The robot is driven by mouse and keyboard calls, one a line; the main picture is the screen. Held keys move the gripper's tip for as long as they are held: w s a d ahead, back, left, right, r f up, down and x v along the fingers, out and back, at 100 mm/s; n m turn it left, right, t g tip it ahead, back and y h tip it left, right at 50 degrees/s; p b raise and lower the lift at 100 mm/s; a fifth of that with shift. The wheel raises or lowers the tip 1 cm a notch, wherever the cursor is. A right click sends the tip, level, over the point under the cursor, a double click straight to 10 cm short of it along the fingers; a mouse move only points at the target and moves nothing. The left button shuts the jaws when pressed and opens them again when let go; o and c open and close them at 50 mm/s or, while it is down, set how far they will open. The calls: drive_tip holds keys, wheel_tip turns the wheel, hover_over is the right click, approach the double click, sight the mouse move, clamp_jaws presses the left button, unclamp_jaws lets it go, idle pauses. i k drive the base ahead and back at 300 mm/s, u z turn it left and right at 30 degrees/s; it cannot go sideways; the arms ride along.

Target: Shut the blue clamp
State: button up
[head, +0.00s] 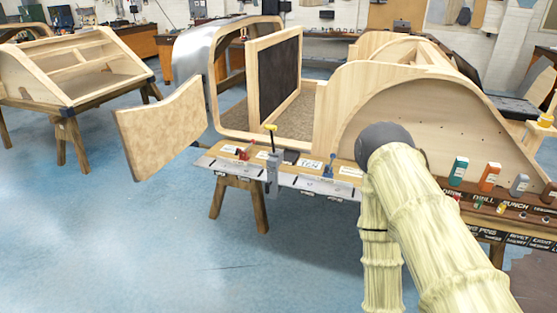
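A small blue clamp (329,168) stands on the narrow bench board (290,178) in front of the wooden bodyframe, near the middle of the head view. Its upper part points upward; it is too small to tell its exact handle position. My arm (440,240), in a pale yellow cover, comes in from the lower right, bends at a dark grey joint and runs down out of the bottom edge. This joint is to the right of the blue clamp and apart from it in the picture. My gripper is not in view.
A red clamp (243,153) and a grey upright tool with a yellow handle (271,150) stand left of the blue clamp. A wooden door panel (160,130) sticks out at left. A tool rack (490,205) is at right. Blue floor (130,240) is clear at lower left.

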sight(327, 168)
drive_tip(key=u, duration=1)
drive_tip(key=i, duration=1.25)
drive_tip(key=z, duration=0.85)
drive_tip(key=i, duration=0.7)
drive_tip(key=z, duration=0.75)
